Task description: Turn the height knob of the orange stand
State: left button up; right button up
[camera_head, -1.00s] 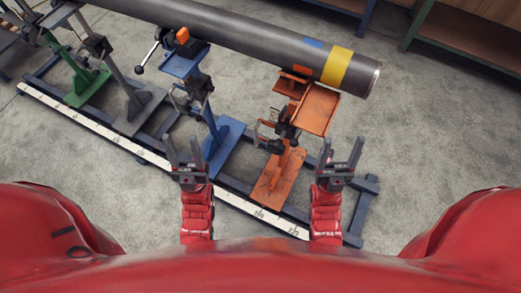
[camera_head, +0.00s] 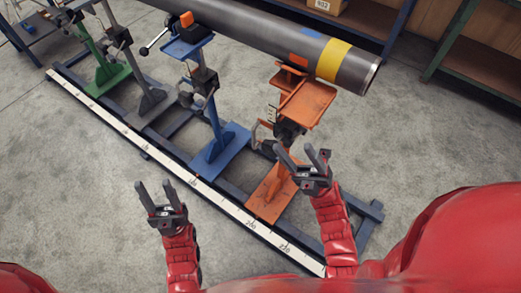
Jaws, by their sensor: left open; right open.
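The orange stand (camera_head: 307,104) is at the right end of the row, under the pipe's end, with its orange foot (camera_head: 268,197) on the rail frame. Its dark knob and clamp parts (camera_head: 287,130) show around the middle of its column, partly hidden by my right gripper; I cannot make out the height knob clearly. My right gripper (camera_head: 302,156) is open and empty, just in front of the column; I cannot tell if it touches. My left gripper (camera_head: 157,192) is open and empty, left of the orange stand and in front of the white ruler strip.
A grey pipe (camera_head: 275,38) with a yellow band lies over the stands. A blue stand (camera_head: 219,145), a grey stand (camera_head: 147,100) and a green stand (camera_head: 113,72) are to the left. The ruler strip (camera_head: 180,182) runs along the front. Shelves (camera_head: 480,50) stand behind.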

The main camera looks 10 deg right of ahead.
jog(key=w+f+n+h+b, duration=0.3)
jog(key=f+n+h+b, duration=0.15)
jog(key=f+b, duration=0.45)
jog(key=n+t+h+b, duration=0.4)
jog(key=n+h+b, duration=0.2)
jog(key=h+b, duration=0.6)
send_near(263, 143)
jog(key=x, duration=0.3)
jog(key=f+b+x, duration=0.1)
jog(key=x, duration=0.3)
jog(key=b+x, duration=0.1)
jog(key=x, duration=0.2)
jog(key=shift+w+d+f, duration=0.1)
jog(key=shift+w+f, duration=0.25)
jog(key=shift+w, duration=0.2)
grip_shut()
